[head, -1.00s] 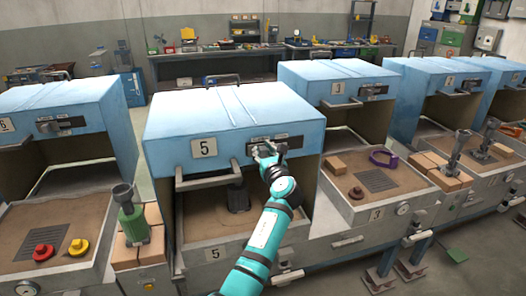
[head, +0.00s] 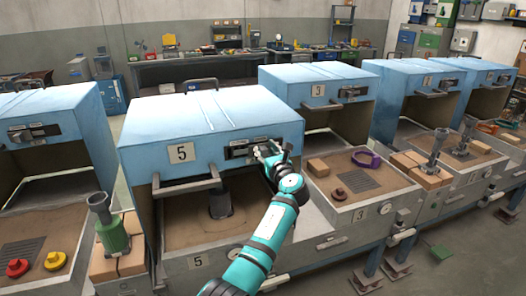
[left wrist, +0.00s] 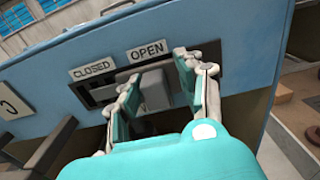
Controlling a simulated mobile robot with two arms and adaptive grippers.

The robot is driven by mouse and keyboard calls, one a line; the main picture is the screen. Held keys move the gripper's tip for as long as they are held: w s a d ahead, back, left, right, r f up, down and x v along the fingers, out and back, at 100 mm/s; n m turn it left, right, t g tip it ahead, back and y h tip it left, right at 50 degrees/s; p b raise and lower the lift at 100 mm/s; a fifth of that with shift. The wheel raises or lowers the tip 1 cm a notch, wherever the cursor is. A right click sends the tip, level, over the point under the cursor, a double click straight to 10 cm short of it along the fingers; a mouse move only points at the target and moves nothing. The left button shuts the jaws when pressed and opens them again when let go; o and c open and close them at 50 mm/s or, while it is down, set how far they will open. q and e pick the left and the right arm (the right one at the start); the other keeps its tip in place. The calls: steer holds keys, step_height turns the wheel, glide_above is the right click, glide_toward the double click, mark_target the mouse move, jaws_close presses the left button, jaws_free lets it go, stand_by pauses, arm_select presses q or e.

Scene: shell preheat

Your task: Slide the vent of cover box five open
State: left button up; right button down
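Cover box five (head: 210,117) is the blue hood with a "5" plate in the head view's centre left. Its vent panel (head: 236,153) is on the right of its front face. In the left wrist view the "CLOSED" label (left wrist: 92,69) is left and the "OPEN" label (left wrist: 147,51) right. The grey vent knob (left wrist: 155,90) stands below the "OPEN" label, with dark slot to its left. My left gripper (head: 262,150) is at the panel; its fingers (left wrist: 158,72) straddle the knob and appear closed on it. My right gripper is not in view.
The front bar handle (head: 187,186) of box five is left of my gripper. Below the hood is a sand tray (head: 185,238) with a dark cylinder (head: 220,204). Other blue hoods stand either side, including box three (head: 318,78). A green-based tool (head: 110,228) stands left.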

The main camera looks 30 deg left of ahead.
arm_select(q)
steer(key=shift+o, duration=0.5)
steer(key=shift+d, duration=0.1)
steer(key=shift+s, duration=0.1)
steer(key=shift+s, duration=0.2)
steer(key=v, duration=1.1)
steer(key=shift+d, duration=0.4)
